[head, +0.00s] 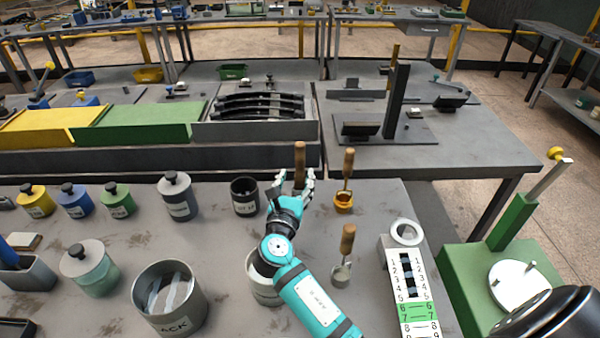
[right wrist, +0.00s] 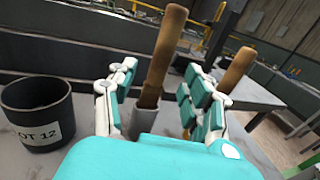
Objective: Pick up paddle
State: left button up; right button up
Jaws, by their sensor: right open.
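A wooden-handled paddle (head: 299,160) stands upright just past my right gripper (head: 293,186). In the right wrist view its brown handle (right wrist: 165,55) rises between the two open fingers of that gripper (right wrist: 160,97), with a grey metal part (right wrist: 144,122) below it. I see no clear contact with the fingers. The paddle's lower end is hidden by the hand. A second wooden handle (head: 347,165) stands over an orange cup (head: 343,202) to the right. A third (head: 347,240) tops a small metal scoop (head: 341,274). My left gripper is not seen.
A dark labelled pot (head: 245,196) stands close left of the hand; it also shows in the right wrist view (right wrist: 38,115). Lidded canisters (head: 177,195) and a large can (head: 170,299) stand further left. A numbered board (head: 411,290) lies to the right.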

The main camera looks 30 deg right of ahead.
aim_at(299, 169)
jog(key=x, duration=0.5)
jog(key=shift+w+d+p, duration=0.2)
jog(key=shift+w+p, duration=0.05)
jog(key=shift+p, duration=0.1)
jog(key=shift+r, duration=0.1)
jog(key=shift+c, duration=0.5)
grip_shut()
